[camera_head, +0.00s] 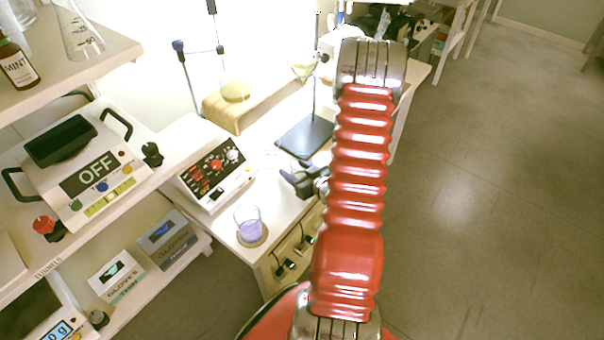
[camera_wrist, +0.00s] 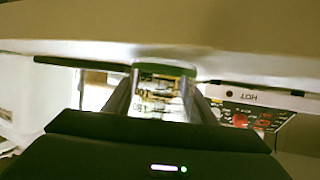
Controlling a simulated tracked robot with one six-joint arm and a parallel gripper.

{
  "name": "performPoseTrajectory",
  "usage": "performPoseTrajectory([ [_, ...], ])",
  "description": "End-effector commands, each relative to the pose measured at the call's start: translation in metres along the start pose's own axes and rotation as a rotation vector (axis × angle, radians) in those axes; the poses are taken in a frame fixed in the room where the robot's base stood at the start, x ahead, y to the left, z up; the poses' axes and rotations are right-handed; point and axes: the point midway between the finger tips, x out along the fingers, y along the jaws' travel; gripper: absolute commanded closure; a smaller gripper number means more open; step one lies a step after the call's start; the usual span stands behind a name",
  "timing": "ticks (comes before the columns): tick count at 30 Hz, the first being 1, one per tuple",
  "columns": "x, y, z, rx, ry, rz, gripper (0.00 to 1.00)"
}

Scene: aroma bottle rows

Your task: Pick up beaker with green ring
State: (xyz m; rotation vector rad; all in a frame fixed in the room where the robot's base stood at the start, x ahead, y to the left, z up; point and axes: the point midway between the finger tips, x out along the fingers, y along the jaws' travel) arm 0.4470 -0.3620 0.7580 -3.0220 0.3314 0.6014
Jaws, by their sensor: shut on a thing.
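A clear glass beaker with a green ring (camera_wrist: 160,98) stands between the two dark fingers of my gripper (camera_wrist: 163,90) in the wrist view. The green ring runs along its upper edge in that picture, and dark printed marks show on the glass. The fingers are shut on its sides. In the head view my gripper (camera_head: 292,181) is at the bench, beside the red arm. The beaker is too faint to make out clearly there.
A beaker of purple liquid (camera_head: 249,229) stands on a round coaster at the bench's near corner. A hotplate with a red knob (camera_head: 212,172) is to the left, and a dark stand base (camera_head: 304,138) lies just behind my gripper. Open floor (camera_head: 470,200) is right.

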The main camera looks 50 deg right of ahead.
Motion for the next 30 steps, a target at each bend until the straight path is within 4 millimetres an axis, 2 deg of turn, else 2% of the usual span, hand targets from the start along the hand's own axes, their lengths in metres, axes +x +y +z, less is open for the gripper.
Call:
performPoseTrajectory([
  [3, 0.000, 0.000, 0.000, 0.000, 0.000, 0.000, 0.73],
  [17, -0.003, 0.001, -0.008, -0.002, 0.001, 0.001, 0.73],
  [23, -0.011, 0.001, -0.027, -0.002, 0.003, 0.002, 0.73],
  [30, -0.024, 0.001, -0.058, -0.003, 0.003, 0.001, 0.73],
])
